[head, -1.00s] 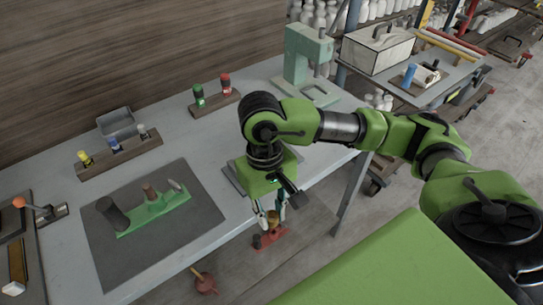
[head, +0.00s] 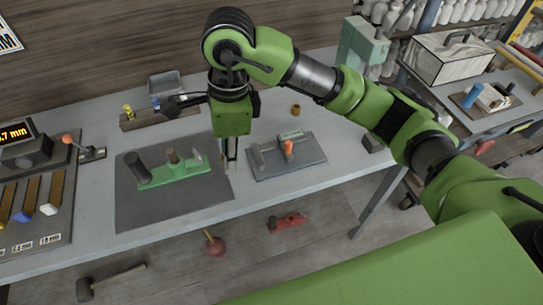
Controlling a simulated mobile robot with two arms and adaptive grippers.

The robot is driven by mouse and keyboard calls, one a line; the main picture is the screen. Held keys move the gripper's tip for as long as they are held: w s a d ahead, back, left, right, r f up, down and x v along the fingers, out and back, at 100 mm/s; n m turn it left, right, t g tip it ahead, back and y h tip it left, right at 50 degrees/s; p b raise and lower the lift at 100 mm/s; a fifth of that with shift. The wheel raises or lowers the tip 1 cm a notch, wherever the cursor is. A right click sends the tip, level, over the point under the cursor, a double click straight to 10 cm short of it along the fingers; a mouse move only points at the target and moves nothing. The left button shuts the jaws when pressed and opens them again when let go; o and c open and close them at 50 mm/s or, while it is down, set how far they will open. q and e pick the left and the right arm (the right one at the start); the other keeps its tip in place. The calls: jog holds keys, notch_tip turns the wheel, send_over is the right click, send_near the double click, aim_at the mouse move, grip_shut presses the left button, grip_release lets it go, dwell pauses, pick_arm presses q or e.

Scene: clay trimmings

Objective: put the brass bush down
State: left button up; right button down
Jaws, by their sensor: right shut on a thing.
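My right gripper (head: 230,160) is shut, pointing down over the bench between the dark mat and the grey clamp plate. Its fingers are narrow and close together. The brass bush it holds can hardly be made out between them; a brass-coloured piece showed there a second ago. A separate small brass-coloured ring (head: 295,109) stands on the bench to the right, behind the clamp plate. My left gripper is not in view.
A green fixture (head: 165,176) with upright pegs stands on the dark mat (head: 150,213), left of the gripper. The clamp plate (head: 262,165) carries an orange-handled clamp (head: 288,148). A rack (head: 132,122) and grey bin (head: 166,84) stand behind. Bench between ring and press (head: 362,45) is clear.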

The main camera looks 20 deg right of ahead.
jog(key=shift+m, duration=0.6)
jog(key=w+d+f+p, duration=0.1)
jog(key=d, duration=0.1)
jog(key=w+d+f+p, duration=0.1)
jog(key=w+d, duration=0.1)
jog(key=d, duration=0.1)
jog(key=w+d+f+p, duration=0.1)
jog(key=d+p, duration=0.1)
jog(key=shift+w+d+f, duration=0.1)
jog(key=shift+w+d, duration=0.15)
jog(key=shift+d, duration=0.15)
jog(key=p, duration=0.1)
send_over(272, 161)
jog(key=f, duration=0.3)
jog(key=s+a+f, duration=0.1)
jog(key=shift+f, duration=0.15)
jog(key=shift+w+d+f, duration=0.3)
jog(key=shift+d+f, duration=0.1)
jog(key=shift+f, duration=0.15)
jog(key=f, duration=0.1)
jog(key=f+p, duration=0.2)
jog(key=shift+w+d, duration=0.1)
jog(key=shift+d, duration=0.15)
jog(key=shift+f, duration=0.3)
jog(key=shift+f, duration=0.1)
